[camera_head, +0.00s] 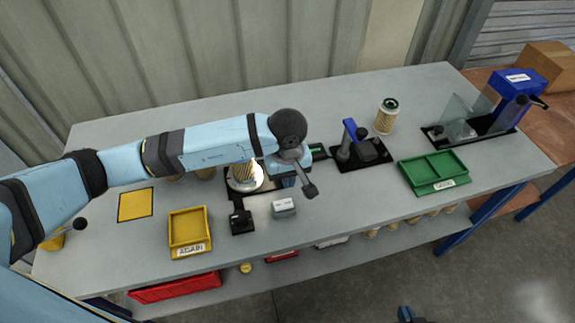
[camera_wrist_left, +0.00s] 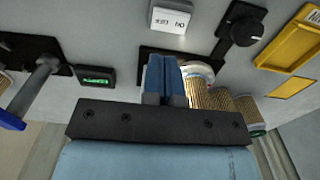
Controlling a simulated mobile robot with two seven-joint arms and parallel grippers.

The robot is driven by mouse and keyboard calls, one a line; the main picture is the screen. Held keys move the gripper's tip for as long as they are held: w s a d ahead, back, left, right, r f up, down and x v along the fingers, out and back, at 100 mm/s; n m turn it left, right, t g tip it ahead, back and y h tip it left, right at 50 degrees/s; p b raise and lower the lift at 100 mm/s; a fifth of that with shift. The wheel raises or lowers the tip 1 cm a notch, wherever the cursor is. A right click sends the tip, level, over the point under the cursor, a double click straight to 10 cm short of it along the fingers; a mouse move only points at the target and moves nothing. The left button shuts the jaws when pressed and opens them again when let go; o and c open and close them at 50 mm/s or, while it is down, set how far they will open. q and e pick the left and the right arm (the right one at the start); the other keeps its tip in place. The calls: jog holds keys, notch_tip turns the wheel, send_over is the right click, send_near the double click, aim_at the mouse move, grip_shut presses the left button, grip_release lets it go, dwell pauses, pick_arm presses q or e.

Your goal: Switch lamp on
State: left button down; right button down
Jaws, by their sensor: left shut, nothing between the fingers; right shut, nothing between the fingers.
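A lamp stand with a round pale base (camera_head: 245,186) and a wire-mesh filter cartridge (camera_head: 243,170) on it stands on the bench, partly behind my left arm. A black rotary knob (camera_head: 241,222) sits on a black plate at its front; the knob also shows in the left wrist view (camera_wrist_left: 246,31). I cannot tell whether the lamp is lit. A small white labelled box (camera_head: 284,207) lies right of the knob. My left gripper (camera_head: 289,182) is shut and empty, pointing down behind the white box; its blue fingers show in the left wrist view (camera_wrist_left: 167,68). My right gripper (camera_head: 408,314) is shut, barely visible at the bottom edge.
A yellow tray (camera_head: 190,248) marked AGAIN stands front left, a green tray (camera_head: 435,187) at the right. A black stand with a blue lever (camera_head: 350,128), an upright cartridge (camera_head: 387,117) and a clear-shielded station (camera_head: 460,115) stand farther right. A small green display (camera_wrist_left: 97,81) shows.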

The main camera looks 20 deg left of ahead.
aim_at(288, 201)
pick_arm(q)
notch_tip(288, 201, down, 8)
jog(key=shift+r+p, duration=0.2)
jog(key=shift+p, duration=0.4)
